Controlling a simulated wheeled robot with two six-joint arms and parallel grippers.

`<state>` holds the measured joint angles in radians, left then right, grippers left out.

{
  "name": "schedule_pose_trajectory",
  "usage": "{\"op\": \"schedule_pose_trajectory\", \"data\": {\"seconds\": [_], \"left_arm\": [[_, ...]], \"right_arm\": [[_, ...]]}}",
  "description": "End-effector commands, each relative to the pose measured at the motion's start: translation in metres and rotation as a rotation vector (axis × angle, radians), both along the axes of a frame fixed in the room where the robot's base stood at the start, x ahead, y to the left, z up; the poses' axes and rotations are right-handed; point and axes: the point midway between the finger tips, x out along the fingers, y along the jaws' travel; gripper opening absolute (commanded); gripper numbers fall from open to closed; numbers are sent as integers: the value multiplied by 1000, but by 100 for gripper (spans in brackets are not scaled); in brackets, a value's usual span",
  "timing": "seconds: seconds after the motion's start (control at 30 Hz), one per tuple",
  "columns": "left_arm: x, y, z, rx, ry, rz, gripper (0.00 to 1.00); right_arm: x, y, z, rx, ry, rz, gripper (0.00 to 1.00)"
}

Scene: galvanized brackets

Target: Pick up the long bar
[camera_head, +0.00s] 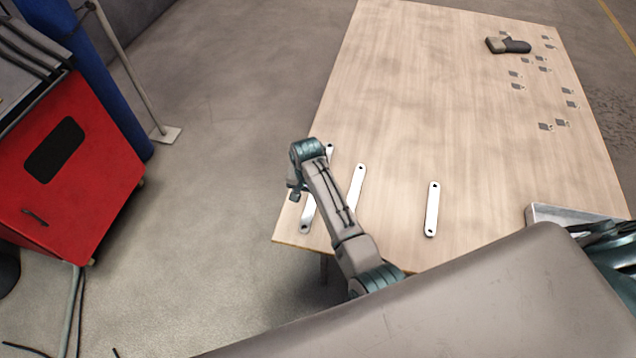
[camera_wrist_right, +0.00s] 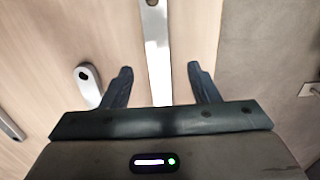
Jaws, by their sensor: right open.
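The long bar (camera_head: 306,219) is a flat pale metal strip with end holes, lying near the table's left edge; my arm hides its middle. In the right wrist view the long bar (camera_wrist_right: 157,50) runs between the open fingers, its lower part hidden by the gripper body. My right gripper (camera_head: 294,193) is partly visible in the head view, over the bar; it also shows in the wrist view (camera_wrist_right: 160,72), open and holding nothing. Two shorter bars lie to its right: one close by (camera_head: 357,185), partly behind my arm, and one farther off (camera_head: 432,210). My left gripper is not seen.
The wooden table (camera_head: 400,110) is clear in the middle. A dark handheld tool (camera_head: 508,45) and several small brackets (camera_head: 546,126) lie at the far right. A metal tray (camera_head: 545,213) is at the near right. A red cabinet (camera_head: 75,170) stands left, off the table.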

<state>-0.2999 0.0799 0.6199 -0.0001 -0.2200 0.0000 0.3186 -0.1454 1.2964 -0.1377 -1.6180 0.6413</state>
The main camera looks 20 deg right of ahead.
Motion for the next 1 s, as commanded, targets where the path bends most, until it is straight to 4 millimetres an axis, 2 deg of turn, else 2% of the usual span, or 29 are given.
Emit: {"op": "schedule_pose_trajectory", "data": {"seconds": [0.17, 0.33, 0.5, 0.77, 0.8, 1.0], "left_arm": [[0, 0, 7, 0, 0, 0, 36], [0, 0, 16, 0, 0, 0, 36], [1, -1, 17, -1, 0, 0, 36], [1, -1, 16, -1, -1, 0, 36], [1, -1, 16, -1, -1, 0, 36], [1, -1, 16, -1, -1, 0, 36]], "right_arm": [[1, -3, -11, -1, 3, 1, 55], [3, -7, -32, -2, 3, 0, 55], [3, -6, -50, 0, 1, 0, 55], [3, -6, -54, -1, -1, 0, 55], [3, -6, -54, -1, -1, 0, 53], [3, -6, -54, 0, 0, 0, 13]]}}
